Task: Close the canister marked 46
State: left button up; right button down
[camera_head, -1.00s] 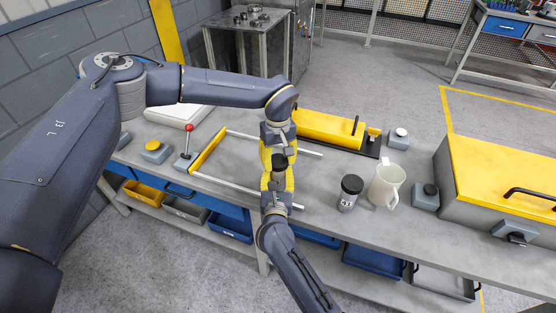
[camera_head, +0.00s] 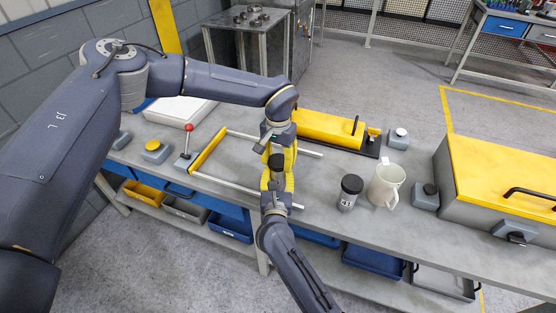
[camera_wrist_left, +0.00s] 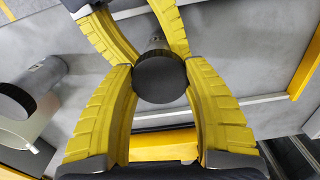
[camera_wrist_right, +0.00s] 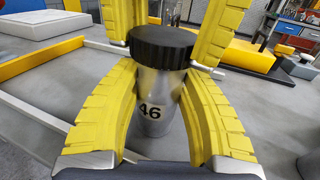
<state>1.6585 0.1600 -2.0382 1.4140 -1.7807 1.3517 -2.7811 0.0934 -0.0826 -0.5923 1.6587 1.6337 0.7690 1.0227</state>
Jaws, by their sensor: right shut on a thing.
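The canister marked 46 (camera_wrist_right: 152,108) is a silvery cylinder standing upright in the right wrist view. My right gripper (camera_head: 277,180) is shut around its body. A black ribbed lid (camera_wrist_right: 162,47) sits at its top; whether it is fully seated I cannot tell. The lid also shows as a dark disc in the left wrist view (camera_wrist_left: 160,78). My left gripper (camera_wrist_left: 161,82) has a yellow finger on either side of the lid, very close to its rim. Whether the fingers press on it is not clear.
Another dark-lidded canister (camera_head: 348,192) and a cream mug (camera_head: 386,184) stand to the right on the grey bench (camera_head: 330,230). A yellow-ended frame with rails (camera_head: 208,150) lies around the grippers. A yellow box (camera_head: 330,128) is behind. A large yellow-lidded case (camera_head: 500,175) stands far right.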

pick_arm(q)
jog(key=o, duration=0.4)
jog(key=shift+r, duration=0.1)
jog(key=shift+r, duration=2.15)
jog(key=shift+o, duration=0.3)
jog(key=shift+f, duration=0.1)
